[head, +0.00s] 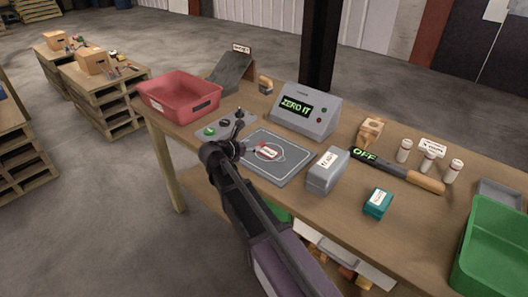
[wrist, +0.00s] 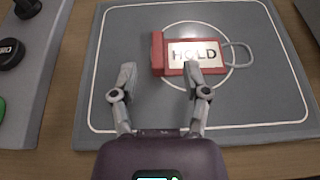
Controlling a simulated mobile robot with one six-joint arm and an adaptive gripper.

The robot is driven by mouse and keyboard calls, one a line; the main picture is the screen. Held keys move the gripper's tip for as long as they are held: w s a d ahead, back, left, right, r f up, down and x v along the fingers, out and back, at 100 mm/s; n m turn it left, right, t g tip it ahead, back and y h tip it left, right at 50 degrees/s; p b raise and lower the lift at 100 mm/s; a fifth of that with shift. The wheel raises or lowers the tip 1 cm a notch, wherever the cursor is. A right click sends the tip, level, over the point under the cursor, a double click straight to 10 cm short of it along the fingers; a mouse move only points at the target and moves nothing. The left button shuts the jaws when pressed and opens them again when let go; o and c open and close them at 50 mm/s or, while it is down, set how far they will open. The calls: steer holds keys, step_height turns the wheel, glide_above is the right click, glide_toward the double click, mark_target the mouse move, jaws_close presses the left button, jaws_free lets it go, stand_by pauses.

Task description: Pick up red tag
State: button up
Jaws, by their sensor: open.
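In the head view the tag (head: 268,153) shows small on the plate (head: 283,175). My gripper (wrist: 160,72) is open. Its fingertips point at the tag's near edge, the right one overlapping the label in the picture and the left one short of the tag's left end. I cannot tell the height of the fingers above the plate. Nothing is held.
A control panel with knobs (wrist: 10,53) lies left of the plate. A grey display box (head: 306,114) reading ZERO IT stands behind it. A grey block (head: 325,173), a teal box (head: 377,204) and a black wand (head: 385,165) reading OFF lie right. A red bin (head: 180,110) is at left, a green bin (head: 495,245) at right.

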mark_target(259, 144)
steer(key=shift+b+x, duration=1.05)
steer(key=shift+x, duration=1.55)
steer(key=shift+w+a, duration=0.1)
jaws_close()
